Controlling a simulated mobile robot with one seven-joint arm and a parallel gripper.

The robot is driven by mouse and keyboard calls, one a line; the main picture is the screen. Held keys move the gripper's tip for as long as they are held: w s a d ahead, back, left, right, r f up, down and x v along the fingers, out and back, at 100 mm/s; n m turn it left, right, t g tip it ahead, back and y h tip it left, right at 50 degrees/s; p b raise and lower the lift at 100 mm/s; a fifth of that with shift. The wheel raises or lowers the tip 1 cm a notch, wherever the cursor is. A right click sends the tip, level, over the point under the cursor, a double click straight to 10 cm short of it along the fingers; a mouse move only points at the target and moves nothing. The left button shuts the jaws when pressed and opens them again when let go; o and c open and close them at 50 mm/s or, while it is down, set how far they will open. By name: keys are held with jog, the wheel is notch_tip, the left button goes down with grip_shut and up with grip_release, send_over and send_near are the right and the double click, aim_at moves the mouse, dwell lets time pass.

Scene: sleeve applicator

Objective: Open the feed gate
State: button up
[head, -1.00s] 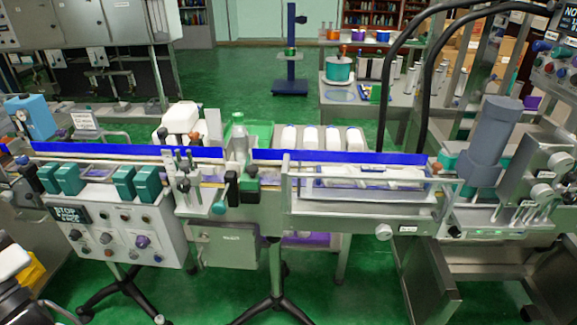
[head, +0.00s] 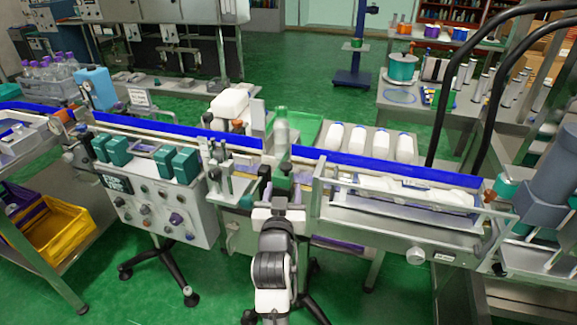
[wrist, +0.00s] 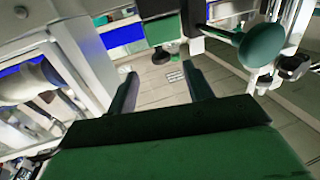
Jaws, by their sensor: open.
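My gripper (wrist: 160,84) is open and empty in the wrist view, its two dark fingers apart over a light metal surface. In that view a round green knob (wrist: 262,48) on a metal rod is to the upper right of the fingers. A dark green block (wrist: 160,28) hangs beyond the fingertips, with a white bracket beside it. I cannot tell which of these belongs to the feed gate. In the head view my arm reaches up to the conveyor's middle, below a green-capped bottle (head: 281,138), and hides part of the mechanism there.
A blue rail (head: 380,167) runs along the conveyor. Several white bottles (head: 358,139) lie behind it. The control box (head: 165,209) stands left of my arm. A framed metal guard (head: 400,207) is on the right. A yellow bin (head: 62,238) sits low at the left.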

aim_at(286, 173)
jog(key=w, duration=0.3)
jog(key=w+p, duration=0.1)
jog(key=w, duration=0.1)
jog(key=w+d+p, duration=0.1)
jog(key=w, duration=0.2)
jog(key=shift+w, duration=0.35)
jog(key=shift+a, duration=0.1)
grip_shut()
